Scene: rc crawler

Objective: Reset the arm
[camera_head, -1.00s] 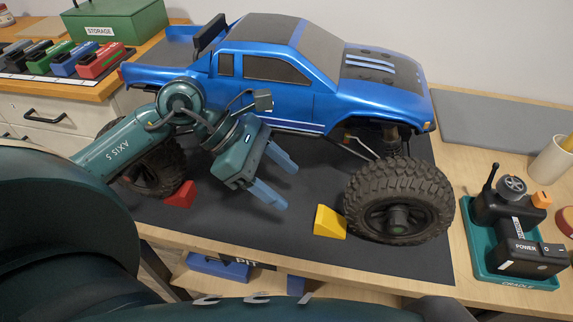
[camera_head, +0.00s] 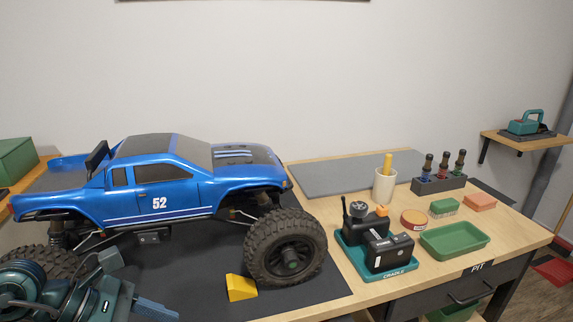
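My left gripper (camera_head: 157,309) is at the lower left, in front of the blue RC crawler. Its blue fingers point right and look apart, with nothing seen between them; the lower finger is partly cut by the picture's edge. The blue crawler truck (camera_head: 160,190), marked 52, stands on the dark mat (camera_head: 200,275). A yellow wedge chock (camera_head: 240,288) lies beside its near front wheel (camera_head: 287,247). My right gripper is not in view.
A black controller (camera_head: 380,245) sits in a teal cradle (camera_head: 388,273) right of the truck. A cup (camera_head: 384,184), green tray (camera_head: 454,240), tin (camera_head: 413,219) and bottle rack (camera_head: 439,184) stand farther right. A wall shelf (camera_head: 520,140) is at right.

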